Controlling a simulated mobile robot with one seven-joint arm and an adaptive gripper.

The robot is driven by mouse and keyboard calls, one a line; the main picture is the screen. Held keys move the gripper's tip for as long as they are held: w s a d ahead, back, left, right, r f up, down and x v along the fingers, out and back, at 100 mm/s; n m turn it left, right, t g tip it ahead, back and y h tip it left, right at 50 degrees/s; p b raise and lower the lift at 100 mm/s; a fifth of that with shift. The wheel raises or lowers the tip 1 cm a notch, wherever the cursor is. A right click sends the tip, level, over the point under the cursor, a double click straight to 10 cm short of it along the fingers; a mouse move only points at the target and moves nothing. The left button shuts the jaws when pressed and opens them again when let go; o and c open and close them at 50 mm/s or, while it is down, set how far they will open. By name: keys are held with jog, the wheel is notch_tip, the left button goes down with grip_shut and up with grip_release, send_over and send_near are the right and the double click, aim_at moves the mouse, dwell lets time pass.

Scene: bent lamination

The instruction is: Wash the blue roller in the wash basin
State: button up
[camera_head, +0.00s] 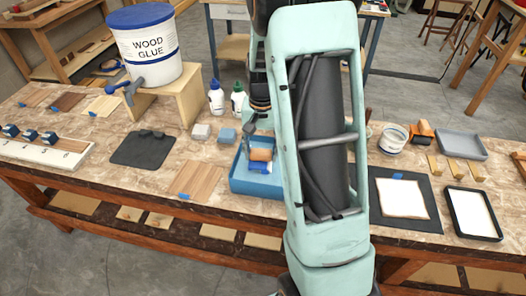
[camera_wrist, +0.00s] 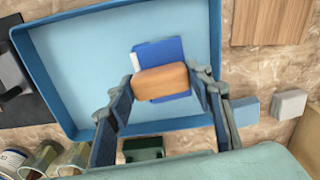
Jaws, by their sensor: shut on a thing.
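The blue wash basin (camera_head: 254,187) stands on the workbench, left of my arm in the head view. It spreads across the wrist view (camera_wrist: 85,60) with its light blue inside facing the camera. My gripper (camera_wrist: 164,82) is shut on an orange-brown block, which looks like the handle of the blue roller (camera_wrist: 172,50). The roller's blue part shows behind and beyond the handle, over the basin's floor. In the head view the handle and the blue roller (camera_head: 260,166) are inside the basin's outline. I cannot tell whether the roller touches the floor. My arm hides the basin's right side.
Small grey (camera_head: 201,132) and blue (camera_head: 227,136) blocks lie behind the basin. Wood strips (camera_head: 195,179) and a dark mat (camera_head: 143,149) lie to its left. A glue bucket (camera_head: 147,45) stands on a wooden stand. A second orange tool (camera_head: 421,131) and a grey tray (camera_head: 460,145) are at right.

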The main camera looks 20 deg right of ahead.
jog(key=shift+d, duration=0.1)
jog(key=shift+s+d+b, duration=0.15)
jog(key=shift+s+d, duration=0.4)
jog(key=shift+d, duration=0.25)
jog(key=shift+s+d+b, duration=0.15)
jog(key=shift+s+d, duration=0.45)
jog(key=shift+d, duration=0.25)
jog(key=shift+s+d+b, duration=0.15)
jog(key=shift+s+d, duration=0.4)
jog(key=shift+d, duration=0.25)
jog(key=shift+w+a+r+p, duration=0.3)
jog(key=shift+a+r+p, duration=0.15)
jog(key=shift+r+p, duration=0.5)
jog(key=shift+w+a+r+p, duration=0.35)
jog(key=shift+r+p, duration=0.35)
jog(key=shift+r, duration=0.5)
jog(key=shift+w+a+r+p, duration=0.2)
jog(key=shift+a+r+p, duration=0.3)
jog(key=shift+r+p, duration=0.45)
jog(key=shift+r, duration=0.15)
notch_tip(320, 180, up, 5)
jog(key=p, duration=0.3)
